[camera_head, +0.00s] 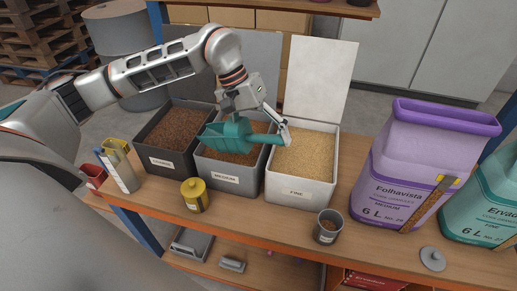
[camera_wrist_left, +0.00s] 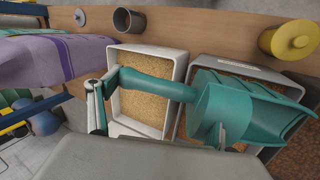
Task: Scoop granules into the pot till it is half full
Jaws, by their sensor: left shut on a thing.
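My left gripper (camera_head: 262,122) is shut on the teal scoop (camera_head: 228,139) and holds it above the bins. The scoop's handle points right over the fine bin and its wide mouth points left over the medium bin. No granules show in the scoop. The scoop also fills the right of the left wrist view (camera_wrist_left: 235,112). A small grey pot (camera_head: 328,239) stands upright at the bench's front edge with brownish contents; their level is hard to tell. The open bins are labelled coarse (camera_head: 165,157), medium (camera_head: 225,180) and fine (camera_head: 296,193). My right gripper is out of view.
A yellow lidded canister (camera_head: 194,196) stands before the medium bin. A grey lid (camera_head: 433,258) lies right of the pot. A large purple sack (camera_head: 407,170) and a teal sack (camera_head: 487,205) stand at right. The fine bin's raised lid (camera_head: 318,80) stands behind it.

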